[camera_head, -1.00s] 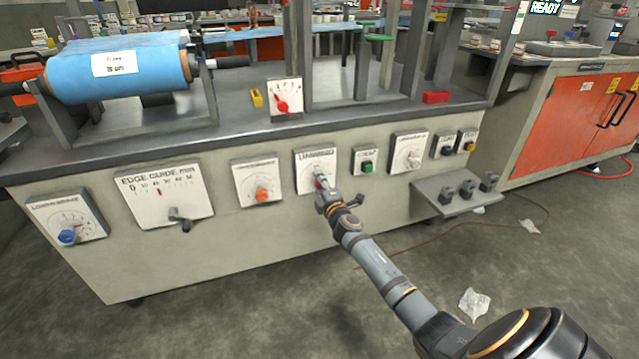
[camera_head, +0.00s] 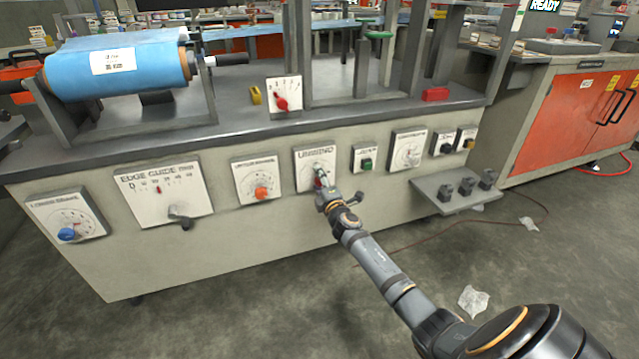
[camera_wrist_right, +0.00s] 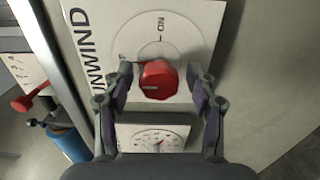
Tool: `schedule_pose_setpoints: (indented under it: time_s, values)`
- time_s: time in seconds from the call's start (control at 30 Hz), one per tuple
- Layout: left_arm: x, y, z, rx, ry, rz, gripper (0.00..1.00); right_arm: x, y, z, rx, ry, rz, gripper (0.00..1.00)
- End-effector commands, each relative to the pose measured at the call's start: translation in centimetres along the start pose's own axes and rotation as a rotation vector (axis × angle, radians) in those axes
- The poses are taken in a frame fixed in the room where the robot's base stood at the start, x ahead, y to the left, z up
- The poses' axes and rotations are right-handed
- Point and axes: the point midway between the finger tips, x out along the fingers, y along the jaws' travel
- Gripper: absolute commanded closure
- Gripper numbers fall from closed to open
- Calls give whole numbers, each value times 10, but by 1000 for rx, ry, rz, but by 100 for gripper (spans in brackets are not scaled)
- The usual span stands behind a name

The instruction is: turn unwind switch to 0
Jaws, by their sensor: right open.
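The unwind switch is a red knob (camera_wrist_right: 158,80) on a white panel (camera_wrist_right: 195,25) marked UNWIND, with ON printed on its dial. In the head view the unwind panel (camera_head: 306,158) is on the machine's front, and the knob is mostly hidden by my gripper. My right gripper (camera_head: 325,190) is at the panel. In the right wrist view its two fingers (camera_wrist_right: 160,88) stand apart, one on each side of the red knob; I cannot tell whether they touch it. The 0 mark cannot be made out. My left gripper is not in view.
An orange knob panel (camera_head: 262,192) is left of the unwind panel, and a green button (camera_head: 367,164) is right of it. An edge guide panel (camera_head: 150,190) with a lever is further left. A small shelf (camera_head: 465,200) juts out at right. The floor in front is mostly clear.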

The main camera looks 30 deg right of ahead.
Motion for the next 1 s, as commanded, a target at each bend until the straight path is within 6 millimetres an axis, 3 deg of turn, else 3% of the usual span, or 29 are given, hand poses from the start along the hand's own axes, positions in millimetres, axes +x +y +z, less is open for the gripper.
schedule_pose_setpoints:
  time_s: [0.17, 0.4, 0.6, 1.0]
  values:
    - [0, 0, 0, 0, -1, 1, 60, -19, -1, 0, -3, 1, -1, 42]
    - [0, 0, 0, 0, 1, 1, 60, -78, -2, -1, -4, 4, -3, 42]
    - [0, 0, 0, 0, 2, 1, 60, -112, -1, 0, -3, 2, -2, 42]
    - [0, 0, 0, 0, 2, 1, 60, -120, 0, 0, 0, 0, -1, 42]
